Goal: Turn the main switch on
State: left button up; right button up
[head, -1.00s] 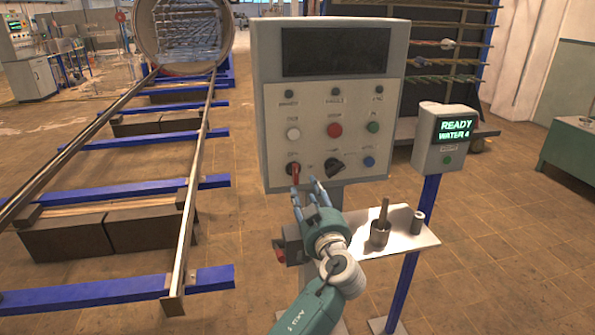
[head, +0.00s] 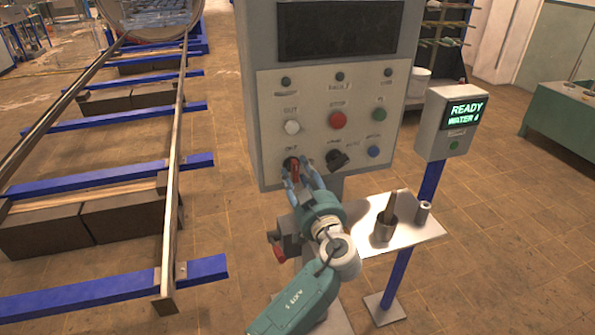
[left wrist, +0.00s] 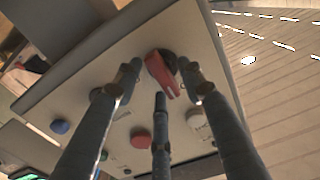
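The main switch (head: 294,170) is a red rotary handle on a dark base, at the lower left of the grey control panel (head: 352,91). My left gripper (head: 303,180) is at the panel's lower edge with its fingers up at the switch. In the left wrist view the red handle (left wrist: 161,73) lies between the spread fingertips of my left gripper (left wrist: 160,78), two at its sides and one below. The fingers look open, with no clear grip on the handle. In the head view they partly hide the switch. My right gripper is not in view.
A black rotary knob (head: 337,160) sits just right of the switch, with white (head: 292,127), red (head: 337,120) and blue (head: 373,152) buttons nearby. A small shelf (head: 408,232) with a metal cup (head: 384,229) stands below right. A READY display box (head: 449,122) is further right.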

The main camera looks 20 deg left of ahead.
pick_arm(q)
jog(key=shift+d, duration=0.1)
jog(key=shift+c, duration=0.2)
jog(key=shift+s, duration=0.1)
jog(key=c, duration=0.4)
grip_shut()
jog(key=shift+f+m+b, duration=0.15)
jog(key=shift+m+b, duration=0.65)
jog(key=shift+m, duration=0.3)
jog(key=m+b, duration=0.1)
jog(key=m, duration=0.3)
jog(key=shift+m, duration=0.3)
jog(key=m, duration=0.2)
jog(key=shift+m, duration=1.3)
jog(key=m+p, duration=0.1)
jog(key=m, duration=0.1)
jog(key=m+p, duration=0.1)
jog(key=m, duration=0.1)
jog(key=m+p, duration=0.1)
jog(key=m, duration=0.1)
jog(key=shift+a, duration=0.25)
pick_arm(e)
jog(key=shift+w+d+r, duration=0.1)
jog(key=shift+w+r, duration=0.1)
pick_arm(q)
jog(key=shift+m, duration=0.4)
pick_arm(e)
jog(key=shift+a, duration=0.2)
